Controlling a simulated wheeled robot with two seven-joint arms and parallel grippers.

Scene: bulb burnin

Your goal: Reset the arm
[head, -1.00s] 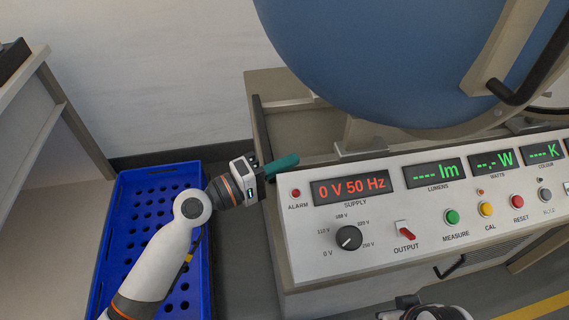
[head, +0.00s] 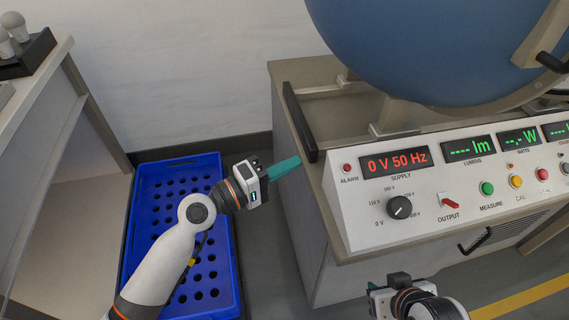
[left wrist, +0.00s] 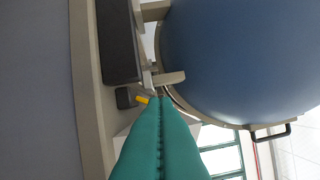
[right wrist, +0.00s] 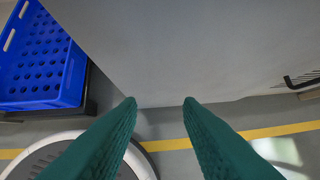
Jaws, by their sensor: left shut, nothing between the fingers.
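My left gripper (head: 284,167) shows teal fingers pressed together, with nothing between them, left of the instrument bench's front corner. Its shut fingers also fill the lower middle of the left wrist view (left wrist: 160,105). My left arm (head: 165,262) reaches up from the lower left, over a blue crate. My right gripper (head: 385,282) is at the bottom of the head view, in front of the bench; its fingers are hidden there. In the right wrist view its two teal fingers (right wrist: 160,103) are spread apart with nothing between them.
The control panel (head: 360,216) has a supply display reading 0 V 50 Hz, a black knob (head: 399,207) and a red output switch (head: 449,201). A big blue sphere (head: 430,50) stands behind it. Bulbs (head: 14,24) sit in a holder at upper left.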

